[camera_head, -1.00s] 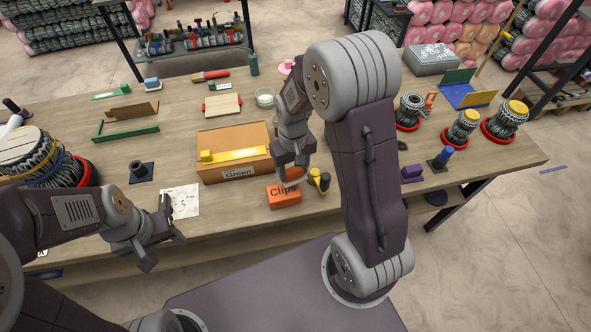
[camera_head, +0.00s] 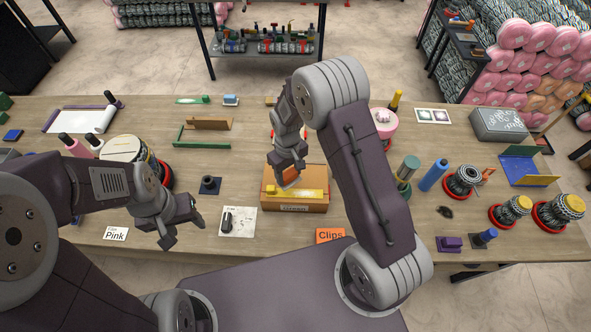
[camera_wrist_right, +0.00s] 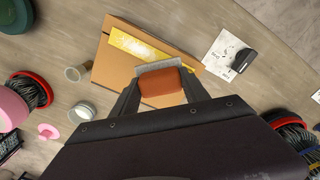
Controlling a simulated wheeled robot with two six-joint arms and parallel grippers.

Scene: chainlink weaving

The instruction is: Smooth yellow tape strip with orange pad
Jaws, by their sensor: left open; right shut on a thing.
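A yellow tape strip (camera_head: 302,194) lies along the top of a cardboard box (camera_head: 291,207) at the middle of the table; it also shows in the right wrist view (camera_wrist_right: 140,45). My right gripper (camera_head: 288,173) is shut on an orange pad (camera_head: 292,178) with a pale edge, seen between the fingers in the wrist view (camera_wrist_right: 160,88). The pad is over the strip's part of the box; I cannot tell if it touches. My left gripper (camera_head: 185,224) is open and empty, left of the box near the table's front edge.
An orange Clips box (camera_head: 330,235) stands in front of the cardboard box. A paper sheet (camera_head: 238,224) with a dark object lies to the left. Spools (camera_head: 510,210) and a blue cylinder (camera_head: 433,176) stand to the right. Bare table lies between the sheet and box.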

